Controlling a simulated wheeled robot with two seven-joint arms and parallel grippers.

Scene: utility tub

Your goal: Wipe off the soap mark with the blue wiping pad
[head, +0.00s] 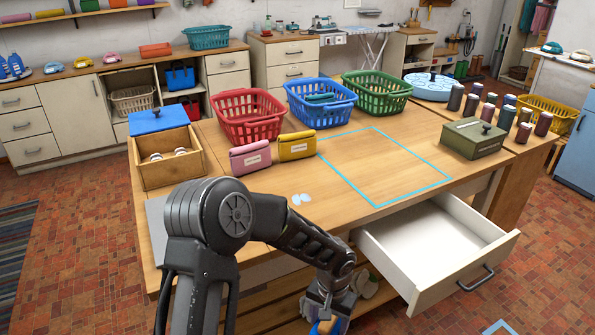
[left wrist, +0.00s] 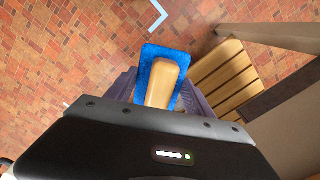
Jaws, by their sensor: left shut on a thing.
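The soap mark (head: 301,199) is a small pale patch of spots on the wooden tabletop (head: 255,210), left of the blue outlined rectangle. My left gripper (head: 324,318) hangs low in front of the table, below the tabletop and away from the mark. In the left wrist view it is shut on the wooden handle of the blue wiping pad (left wrist: 148,56), with red floor tiles and slats in view beyond the pad. In the head view only a bit of the pad shows at the bottom edge. My right gripper is not in view.
An open white drawer (head: 425,245) juts out right of my left gripper. A slatted lower shelf (head: 270,312) is beneath the table. Pink (head: 250,158) and yellow (head: 297,147) rolled bundles lie behind the mark. An open wooden box (head: 165,175) stands left. The outlined rectangle is clear.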

